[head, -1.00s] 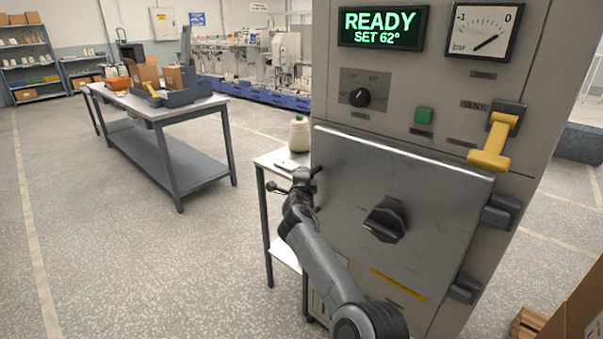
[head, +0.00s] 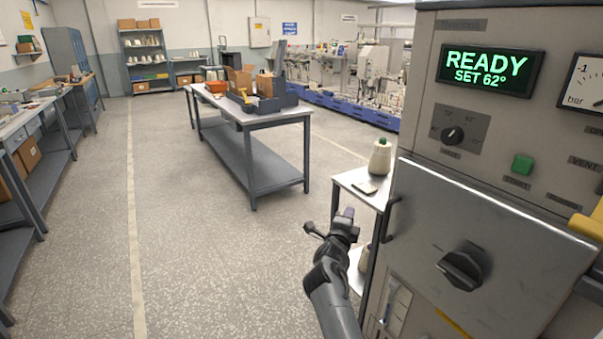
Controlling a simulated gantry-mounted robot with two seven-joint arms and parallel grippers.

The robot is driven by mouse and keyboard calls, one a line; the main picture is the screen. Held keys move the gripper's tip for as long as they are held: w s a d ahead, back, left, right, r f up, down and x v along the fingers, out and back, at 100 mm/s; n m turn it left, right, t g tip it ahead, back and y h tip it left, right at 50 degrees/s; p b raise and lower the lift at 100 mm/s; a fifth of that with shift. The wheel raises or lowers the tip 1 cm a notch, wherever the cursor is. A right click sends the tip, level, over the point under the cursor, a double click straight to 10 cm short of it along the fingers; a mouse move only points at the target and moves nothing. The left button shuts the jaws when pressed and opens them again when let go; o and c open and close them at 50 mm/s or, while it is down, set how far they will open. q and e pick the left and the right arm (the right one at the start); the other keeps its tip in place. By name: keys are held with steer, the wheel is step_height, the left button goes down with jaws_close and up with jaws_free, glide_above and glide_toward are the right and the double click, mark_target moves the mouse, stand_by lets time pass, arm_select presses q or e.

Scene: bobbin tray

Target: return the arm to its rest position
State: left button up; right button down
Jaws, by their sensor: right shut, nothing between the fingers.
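My right gripper (head: 330,227) shows in the head view at the lower middle, at the end of my dark grey right arm (head: 330,290). It is shut and holds nothing. It is in front of the small side table (head: 352,183), left of the grey machine's closed door (head: 480,222). I cannot tell how far it is from the table or the door. My left gripper is not in view.
The machine's display (head: 490,72) reads READY, SET 62°. A yarn cone (head: 380,157) stands on the side table. A long workbench (head: 250,115) with boxes stands beyond. Benches (head: 40,120) line the left side. The floor (head: 200,250) between is clear.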

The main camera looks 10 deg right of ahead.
steer(key=s+d+f+n+g+p, duration=0.15)
steer(key=s+d+f, duration=0.25)
steer(key=s+f, duration=0.6)
steer(key=s+d+f+n+g+p, duration=0.1)
steer(key=s+d+f+n+p, duration=0.3)
steer(key=f, duration=1)
steer(key=s+d+f+n+y+p, duration=0.1)
steer(key=s+d+f, duration=0.1)
steer(key=s, duration=0.5)
steer(key=s+d+f+n+y, duration=0.1)
steer(key=s+d+f, duration=0.1)
steer(key=s, duration=0.4)
steer(key=s+a+r+n+g+y+p, duration=0.15)
steer(key=s+a+n+y+p, duration=0.35)
steer(key=s, duration=0.6)
steer(key=s+a+r+n+g+y, duration=0.4)
steer(key=s+a+r+n+g, duration=0.3)
steer(key=s+a+r+n, duration=0.75)
step_height(320, 180, up, 37)
steer(key=s+a+p, duration=0.2)
steer(key=p, duration=3.5)
steer(key=shift+s+a, duration=0.2)
